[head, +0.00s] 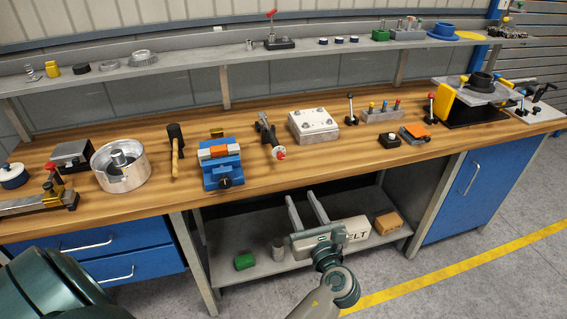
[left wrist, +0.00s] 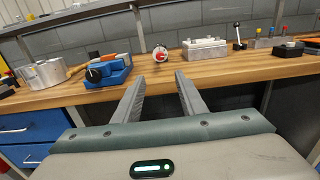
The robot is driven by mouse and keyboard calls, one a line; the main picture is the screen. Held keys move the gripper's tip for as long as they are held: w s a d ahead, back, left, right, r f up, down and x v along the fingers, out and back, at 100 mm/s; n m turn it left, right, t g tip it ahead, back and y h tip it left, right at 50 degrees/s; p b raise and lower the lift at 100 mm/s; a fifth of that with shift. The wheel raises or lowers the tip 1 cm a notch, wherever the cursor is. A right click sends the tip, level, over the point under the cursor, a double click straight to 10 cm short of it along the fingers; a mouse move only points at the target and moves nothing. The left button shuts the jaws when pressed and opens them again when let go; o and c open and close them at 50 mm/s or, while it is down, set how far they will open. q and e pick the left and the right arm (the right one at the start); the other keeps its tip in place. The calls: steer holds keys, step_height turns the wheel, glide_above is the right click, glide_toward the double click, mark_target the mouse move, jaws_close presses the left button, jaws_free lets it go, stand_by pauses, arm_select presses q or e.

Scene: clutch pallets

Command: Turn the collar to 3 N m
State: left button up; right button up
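The likeliest carrier of the collar is a dark tool (head: 265,132) lying on the bench with a red and white end toward me. In the left wrist view the red and white end (left wrist: 160,53) shows beyond and above my fingertips. I cannot make out a scale or its setting. My left gripper (head: 300,196) is open, its two grey fingers apart with nothing between them. It is in front of the bench edge, below the top in the picture and apart from the tool. In the wrist view the open fingers (left wrist: 159,74) point toward the bench. My right gripper is not in view.
Left of the tool stands a blue vise (head: 222,170) with an orange piece, then a mallet (head: 176,150) and a round metal housing (head: 120,168). A bolted metal block (head: 313,126) is to its right. A lower shelf (head: 265,262) holds a box marked "ELT" (head: 355,229).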

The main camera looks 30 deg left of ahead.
mark_target(281, 158)
arm_select(q)
steer(key=p+x, duration=0.4)
steer(key=x, duration=1.3)
steer(key=shift+w, duration=0.15)
jaws_close()
